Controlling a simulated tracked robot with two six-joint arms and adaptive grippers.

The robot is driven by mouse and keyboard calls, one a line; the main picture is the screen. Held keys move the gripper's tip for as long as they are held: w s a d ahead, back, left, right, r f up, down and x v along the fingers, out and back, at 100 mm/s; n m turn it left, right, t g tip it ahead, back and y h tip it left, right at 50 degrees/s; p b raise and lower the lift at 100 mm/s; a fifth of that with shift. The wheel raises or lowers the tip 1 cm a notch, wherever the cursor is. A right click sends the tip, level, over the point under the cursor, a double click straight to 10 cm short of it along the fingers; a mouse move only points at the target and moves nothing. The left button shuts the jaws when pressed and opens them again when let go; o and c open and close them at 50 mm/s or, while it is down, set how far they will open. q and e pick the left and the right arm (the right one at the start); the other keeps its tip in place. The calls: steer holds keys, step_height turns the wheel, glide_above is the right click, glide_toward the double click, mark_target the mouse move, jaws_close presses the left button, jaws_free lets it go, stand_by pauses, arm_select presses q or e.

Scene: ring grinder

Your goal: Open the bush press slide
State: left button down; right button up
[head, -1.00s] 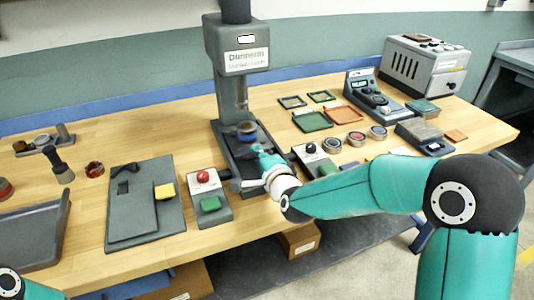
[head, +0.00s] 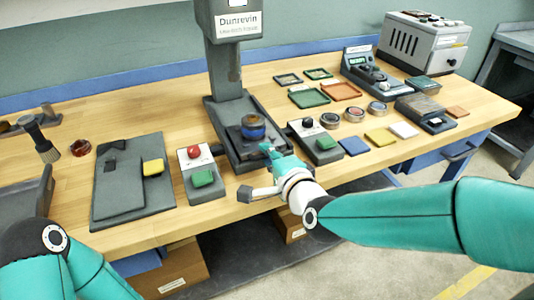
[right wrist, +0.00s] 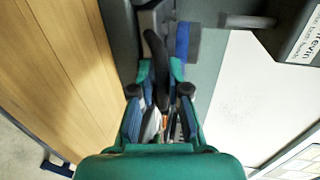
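The grey bush press (head: 228,60) labelled Dunrevin stands mid-bench in the head view. Its dark slide (head: 238,140) lies in the base tray and carries a blue-banded bush (head: 253,127), which sits forward of the column. My right gripper (head: 268,150) is at the front of the press. In the right wrist view its fingers (right wrist: 159,70) stand close on both sides of a dark curved handle (right wrist: 157,50), with the blue band (right wrist: 182,42) just beyond. The contact itself is partly hidden. My left arm shows at lower left, but its gripper is out of view.
Button boxes stand left (head: 200,175) and right (head: 315,140) of the press, close to my right gripper. A grey fixture plate (head: 128,195) lies further left. Rings, coloured trays and a grey machine (head: 422,42) occupy the right side. The bench's front edge is close.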

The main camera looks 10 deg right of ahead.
steer(key=shift+s, duration=0.1)
steer(key=shift+s+d+r, duration=0.1)
steer(key=shift+s, duration=0.1)
steer(key=v, duration=0.6)
steer(key=shift+s, duration=0.45)
